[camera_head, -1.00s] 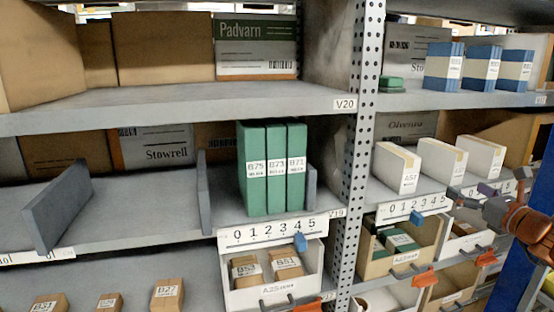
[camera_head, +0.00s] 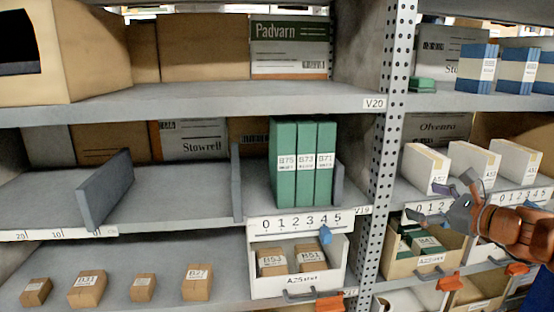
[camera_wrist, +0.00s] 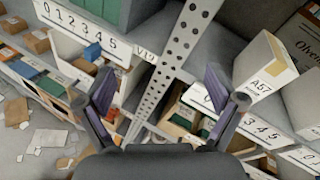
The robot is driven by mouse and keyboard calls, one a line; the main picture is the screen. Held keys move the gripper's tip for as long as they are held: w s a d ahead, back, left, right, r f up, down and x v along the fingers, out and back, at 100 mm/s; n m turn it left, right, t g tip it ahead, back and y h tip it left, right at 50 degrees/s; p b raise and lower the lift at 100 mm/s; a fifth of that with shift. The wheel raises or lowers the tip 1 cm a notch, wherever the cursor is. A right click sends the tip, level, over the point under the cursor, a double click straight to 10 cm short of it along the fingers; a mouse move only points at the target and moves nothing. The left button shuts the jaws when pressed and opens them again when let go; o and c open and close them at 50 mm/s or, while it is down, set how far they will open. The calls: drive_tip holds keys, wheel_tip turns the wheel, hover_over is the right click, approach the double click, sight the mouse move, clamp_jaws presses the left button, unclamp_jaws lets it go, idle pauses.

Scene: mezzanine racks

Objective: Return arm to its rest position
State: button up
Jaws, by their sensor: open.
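My gripper (camera_head: 448,203) is at the right of the head view, with my orange-brown arm reaching in from the right edge. It is in front of the right-hand bay, by the white A-labelled boxes and the number strip. In the wrist view my gripper (camera_wrist: 160,108) has its two fingers spread wide apart with nothing between them. Behind the gap stands the perforated grey post (camera_wrist: 170,70). A white box labelled A57 (camera_wrist: 262,78) is just right of the right finger.
The perforated post (camera_head: 388,150) divides two shelf bays. Green binders (camera_head: 303,165) stand left of it, above a white bin (camera_head: 298,283). A cardboard bin (camera_head: 428,257) sits below my gripper. Blue boxes (camera_head: 476,68) stand on the upper right shelf. Loose papers (camera_wrist: 48,140) lie on the floor.

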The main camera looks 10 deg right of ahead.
drive_tip(key=s+a+f+n+g+y, duration=0.15)
drive_tip(key=a+n, duration=0.25)
drive_tip(key=a, duration=0.4)
drive_tip(key=a+f+n+g+y, duration=0.2)
drive_tip(key=a+n+g, duration=0.15)
drive_tip(key=a, duration=0.45)
drive_tip(key=s+a+f+n+g+h, duration=0.2)
drive_tip(key=s+a+f+n+g, duration=0.65)
drive_tip(key=s+a, duration=0.45)
drive_tip(key=s+d+f+n+g+h, duration=0.1)
drive_tip(key=s+d+f+n+h, duration=0.1)
drive_tip(key=s+n, duration=0.4)
drive_tip(key=s+d+f+n+g+h, duration=0.2)
drive_tip(key=s+f+n+h, duration=0.3)
drive_tip(key=s, duration=0.6)
drive_tip(key=shift+s+d+f+n, duration=0.3)
drive_tip(key=shift+d+f+n, duration=0.15)
drive_tip(key=shift+d, duration=0.2)
